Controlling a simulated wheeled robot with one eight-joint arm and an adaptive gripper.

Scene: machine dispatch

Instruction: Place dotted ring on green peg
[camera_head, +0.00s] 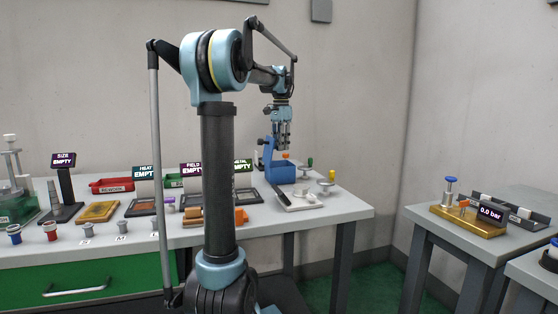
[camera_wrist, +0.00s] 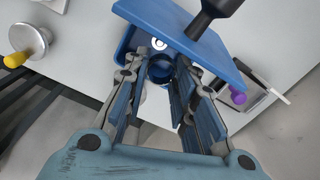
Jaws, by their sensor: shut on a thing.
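My gripper (camera_head: 284,146) is above the blue holder (camera_head: 281,174) at the back right of the bench. In the wrist view, its fingers (camera_wrist: 160,80) are closed around a dark blue round, ring-like thing (camera_wrist: 160,68). I cannot make out dots on it. A white disc with a dark mark (camera_wrist: 159,43) lies just beyond it, against the blue holder. A green-topped peg (camera_head: 311,162) stands on the bench right of my gripper, apart from it. The green peg does not show in the wrist view.
A yellow-knobbed peg on a round grey base (camera_head: 326,185) is near the bench's right end; a yellow knob (camera_wrist: 15,60) shows in the wrist view. A purple knob (camera_wrist: 237,95) is beside the holder. A white tray (camera_head: 298,200) lies in front. Display stands (camera_head: 243,172) are to the left.

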